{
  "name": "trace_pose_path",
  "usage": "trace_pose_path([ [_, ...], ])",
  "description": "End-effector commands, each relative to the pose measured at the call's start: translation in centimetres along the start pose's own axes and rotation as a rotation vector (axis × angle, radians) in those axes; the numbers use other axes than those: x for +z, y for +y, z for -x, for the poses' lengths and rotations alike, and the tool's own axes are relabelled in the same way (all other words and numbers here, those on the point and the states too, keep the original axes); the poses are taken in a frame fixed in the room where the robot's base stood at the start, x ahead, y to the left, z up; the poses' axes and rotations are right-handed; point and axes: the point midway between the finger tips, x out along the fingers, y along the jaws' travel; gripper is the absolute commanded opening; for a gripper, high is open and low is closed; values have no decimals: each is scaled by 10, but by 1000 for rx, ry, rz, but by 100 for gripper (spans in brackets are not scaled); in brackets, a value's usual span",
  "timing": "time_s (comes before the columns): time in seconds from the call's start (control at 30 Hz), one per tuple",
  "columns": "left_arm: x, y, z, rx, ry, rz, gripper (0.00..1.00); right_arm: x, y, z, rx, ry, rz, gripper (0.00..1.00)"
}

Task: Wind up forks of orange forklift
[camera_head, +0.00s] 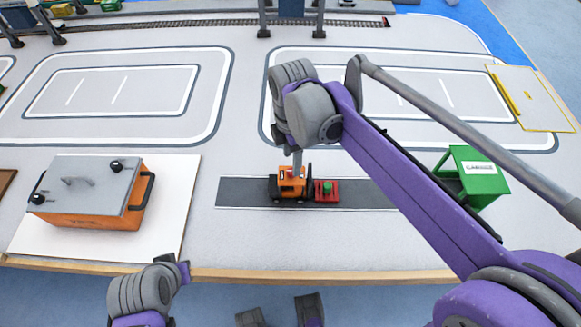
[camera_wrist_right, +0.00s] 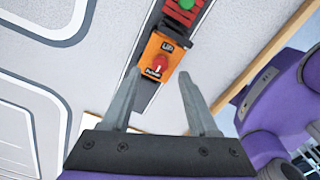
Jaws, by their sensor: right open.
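The small orange forklift (camera_head: 291,186) stands on a dark grey strip near the front of the table, with a red load and green top (camera_head: 326,191) just to its right. In the right wrist view the forklift (camera_wrist_right: 152,50) shows a panel marked "UP" and a lower label that looks like "DOWN", with a red knob (camera_wrist_right: 161,66) between them. My right gripper (camera_head: 297,161) is above the forklift, pointing down. Its fingers (camera_wrist_right: 161,76) are open, one on each side of the knob's end of the forklift, holding nothing. Contact cannot be told.
An orange box with grey lid (camera_head: 85,190) sits on a white board at the left. A green "CABBAGE"-like labelled stand (camera_head: 475,175) is right of the strip, partly behind my right arm. A yellow-edged panel (camera_head: 535,98) lies far right. White-lined lanes behind are clear.

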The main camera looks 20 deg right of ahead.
Motion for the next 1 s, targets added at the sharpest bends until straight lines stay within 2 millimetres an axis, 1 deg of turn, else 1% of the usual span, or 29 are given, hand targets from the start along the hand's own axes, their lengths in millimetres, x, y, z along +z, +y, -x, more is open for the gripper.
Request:
trace_pose_path([
  [0.03,1,0,-2,0,-1,0,0,0,0,-11,0,0,0,60],
  [0.1,2,0,-3,0,-1,0,0,0,0,-21,0,0,-1,60],
  [0.23,3,0,-5,0,-2,0,0,0,0,-36,1,0,-1,60],
  [0.4,3,0,-5,0,-2,0,0,0,0,-42,1,1,-1,60],
  [0.63,3,0,-5,0,-2,0,0,0,0,-42,1,0,-1,60],
  [0.77,3,0,-5,0,-2,0,0,0,0,-42,1,0,-1,37],
  [0.8,3,0,-5,0,-2,0,0,0,0,-42,1,0,-1,29],
  [0.87,3,0,-5,0,-2,0,0,0,0,-42,1,0,-1,19],
  [0.9,3,0,-5,0,-2,0,0,0,0,-42,1,0,-1,11],
  [0.97,3,0,-5,0,-2,0,0,0,0,-42,1,0,-1,1],
  [1.0,3,0,-5,0,-2,0,0,0,0,-42,1,0,-1,0],
])
